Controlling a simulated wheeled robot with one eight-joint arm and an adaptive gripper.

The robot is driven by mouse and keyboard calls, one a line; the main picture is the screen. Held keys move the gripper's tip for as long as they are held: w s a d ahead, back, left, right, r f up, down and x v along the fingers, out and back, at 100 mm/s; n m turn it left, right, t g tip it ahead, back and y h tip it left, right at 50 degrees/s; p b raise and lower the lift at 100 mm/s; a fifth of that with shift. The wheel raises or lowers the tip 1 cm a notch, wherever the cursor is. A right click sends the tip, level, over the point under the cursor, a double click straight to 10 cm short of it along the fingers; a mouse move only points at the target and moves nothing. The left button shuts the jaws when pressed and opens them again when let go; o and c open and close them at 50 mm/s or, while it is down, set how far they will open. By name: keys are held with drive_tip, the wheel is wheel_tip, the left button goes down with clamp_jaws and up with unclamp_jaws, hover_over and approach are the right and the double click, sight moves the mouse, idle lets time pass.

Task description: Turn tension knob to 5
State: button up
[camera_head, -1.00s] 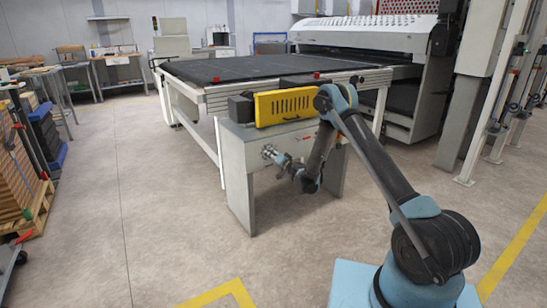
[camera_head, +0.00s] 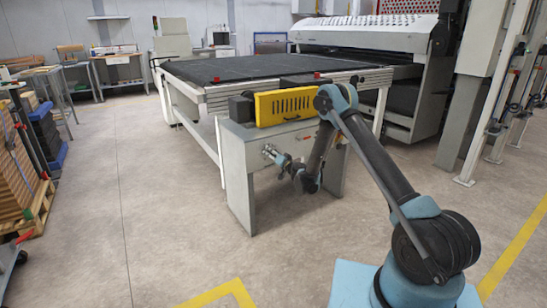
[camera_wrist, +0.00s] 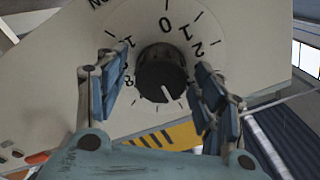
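The tension knob (camera_wrist: 160,75) is a round black knob on a white dial plate (camera_wrist: 227,28). Its white pointer line points down and slightly right in the wrist view. The numerals 0, 1 and 2 show above and to its right; an 8 shows at the left, partly hidden by a finger. The lower numerals are hidden. My gripper (camera_wrist: 163,66) is open, with one finger on each side of the knob and narrow gaps visible. In the head view my gripper (camera_head: 270,152) is at the front panel of the grey machine stand (camera_head: 238,170), and it hides the knob.
A yellow slotted guard (camera_head: 284,106) sits on top of the stand, above my arm. A small red part (camera_head: 307,138) is on the panel to the right of my gripper. A large dark conveyor table (camera_head: 250,70) lies behind. The floor in front is clear.

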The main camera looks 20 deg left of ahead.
drive_tip(key=shift+d, duration=0.1)
drive_tip(key=v, duration=0.7)
drive_tip(key=shift+s, duration=0.15)
idle(0.3)
drive_tip(key=s+d+r+n+g+h, duration=0.1)
drive_tip(key=s+d+r+g, duration=0.1)
drive_tip(key=d+r, duration=0.7)
drive_tip(key=s+d+r+n+g+h, duration=0.1)
drive_tip(key=s+d+r+n, duration=0.15)
drive_tip(key=d+r, duration=0.7)
drive_tip(key=s+d+r+m+g+h, duration=0.1)
drive_tip(key=s+d+r+h, duration=0.1)
drive_tip(key=s+d+r, duration=0.35)
drive_tip(key=s+d+r+g+h, duration=0.1)
drive_tip(key=s+d+r, duration=0.1)
drive_tip(key=s+d, duration=0.5)
drive_tip(key=s+d+f+m+g+h, duration=0.1)
drive_tip(key=s+d+f+h, duration=0.2)
drive_tip(key=s+d, duration=0.5)
drive_tip(key=s+d+f+m+g+h, duration=0.2)
drive_tip(key=s+d, duration=0.6)
drive_tip(key=s, duration=0.6)
drive_tip(key=s+d+f+m+g+h, duration=0.1)
drive_tip(key=s+d+f+h, duration=0.2)
drive_tip(key=s+d+f, duration=0.2)
drive_tip(key=s+d, duration=0.3)
drive_tip(key=s, duration=0.4)
drive_tip(key=shift+d+h, duration=0.2)
drive_tip(key=shift+h, duration=0.2)
